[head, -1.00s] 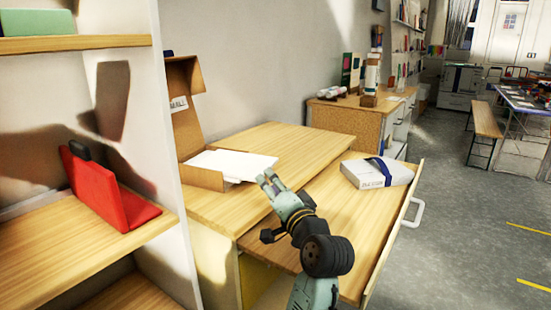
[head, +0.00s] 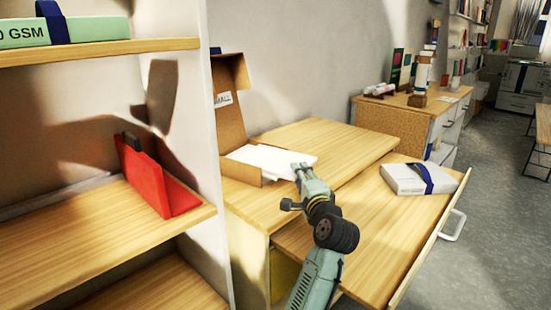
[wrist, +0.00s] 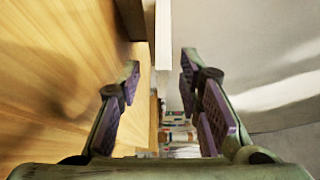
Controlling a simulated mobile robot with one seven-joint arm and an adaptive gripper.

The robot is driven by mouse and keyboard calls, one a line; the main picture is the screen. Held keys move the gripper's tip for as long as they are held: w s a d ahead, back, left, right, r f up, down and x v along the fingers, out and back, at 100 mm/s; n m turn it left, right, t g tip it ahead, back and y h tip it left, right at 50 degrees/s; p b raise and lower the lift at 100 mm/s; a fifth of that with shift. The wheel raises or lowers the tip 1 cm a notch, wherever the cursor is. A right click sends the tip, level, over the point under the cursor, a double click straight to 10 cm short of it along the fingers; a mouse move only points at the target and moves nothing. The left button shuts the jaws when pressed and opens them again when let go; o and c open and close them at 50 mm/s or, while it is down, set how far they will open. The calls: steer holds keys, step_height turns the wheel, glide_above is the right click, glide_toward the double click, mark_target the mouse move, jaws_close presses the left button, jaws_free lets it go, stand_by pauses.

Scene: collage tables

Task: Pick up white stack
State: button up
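A white stack (head: 271,160) of flat sheets lies in an open cardboard box (head: 240,170) on the wooden table, its right end sticking out past the box. My gripper (head: 301,172) is at the right end of the stack in the head view and hides part of it. In the wrist view my gripper (wrist: 160,63) is open with nothing between its fingers. A white strip that looks like the stack's edge (wrist: 162,38) shows ahead between the fingertips, beside a piece of brown cardboard (wrist: 131,18). I cannot tell whether the fingers touch it.
An open drawer (head: 385,235) holds a white pack with a blue band (head: 420,179). Shelves at left hold a red folder (head: 150,182) and a green pack (head: 25,32). The table (head: 335,136) is clear behind the stack.

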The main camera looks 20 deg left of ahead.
steer(key=shift+x, duration=1.45)
steer(key=shift+r, duration=0.1)
steer(key=shift+c, duration=0.4)
jaws_close()
